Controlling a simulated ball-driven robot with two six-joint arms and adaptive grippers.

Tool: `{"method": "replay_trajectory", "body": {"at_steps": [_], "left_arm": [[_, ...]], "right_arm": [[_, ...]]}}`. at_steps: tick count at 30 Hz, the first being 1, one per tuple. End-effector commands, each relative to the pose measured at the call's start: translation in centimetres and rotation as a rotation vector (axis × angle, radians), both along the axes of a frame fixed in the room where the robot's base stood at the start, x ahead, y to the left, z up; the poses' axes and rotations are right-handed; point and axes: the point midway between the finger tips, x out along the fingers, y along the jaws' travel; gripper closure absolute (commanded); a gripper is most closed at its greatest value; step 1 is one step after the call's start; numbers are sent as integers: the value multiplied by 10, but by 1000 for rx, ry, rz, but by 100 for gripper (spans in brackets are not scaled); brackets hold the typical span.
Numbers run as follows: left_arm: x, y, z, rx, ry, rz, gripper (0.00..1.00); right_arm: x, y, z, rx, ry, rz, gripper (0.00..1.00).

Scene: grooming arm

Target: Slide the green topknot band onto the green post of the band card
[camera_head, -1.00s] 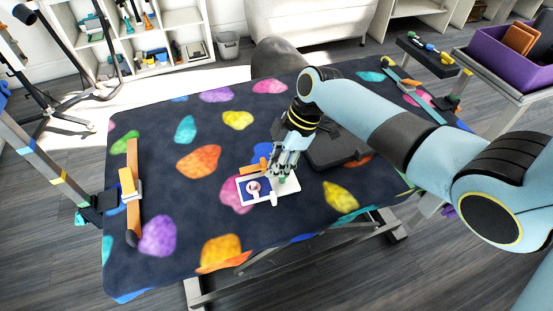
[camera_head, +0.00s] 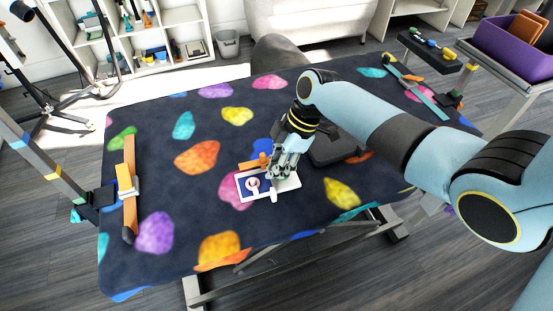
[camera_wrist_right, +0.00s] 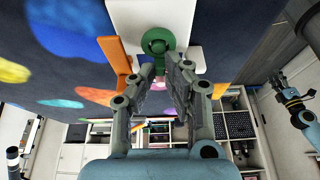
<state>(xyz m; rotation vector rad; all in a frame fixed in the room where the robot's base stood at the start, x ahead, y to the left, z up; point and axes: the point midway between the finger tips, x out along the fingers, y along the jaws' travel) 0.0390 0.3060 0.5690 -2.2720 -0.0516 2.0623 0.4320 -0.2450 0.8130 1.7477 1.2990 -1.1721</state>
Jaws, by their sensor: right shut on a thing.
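The band card (camera_head: 247,193) is a white board with a blue patch and a pale ring-shaped piece, lying on the patterned table cover; it also shows in the right wrist view (camera_wrist_right: 189,18). My right gripper (camera_head: 278,176) is over the card's right part. In the right wrist view its fingertips (camera_wrist_right: 166,66) are close together on the green band (camera_wrist_right: 158,41), which shows just beyond them against the card. Green post and band overlap there, so I cannot tell whether the band is around the post. My left gripper (camera_wrist_right: 277,84) is small at the right wrist view's edge, its jaws unclear.
An orange piece (camera_head: 262,160) stands at the card's back edge. A dark flat block (camera_head: 330,148) lies right of the gripper. The cover between brush and card is clear.

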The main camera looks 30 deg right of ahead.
Motion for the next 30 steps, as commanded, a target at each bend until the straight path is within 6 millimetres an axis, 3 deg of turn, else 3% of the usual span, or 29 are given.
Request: {"method": "replay_trajectory", "body": {"at_steps": [16, 30], "left_arm": [[0, 0, 20, 0, -1, 0, 62], [0, 0, 20, 0, -1, 0, 62]], "right_arm": [[0, 0, 21, 0, -1, 0, 100], [0, 0, 21, 0, 0, 0, 100]]}}
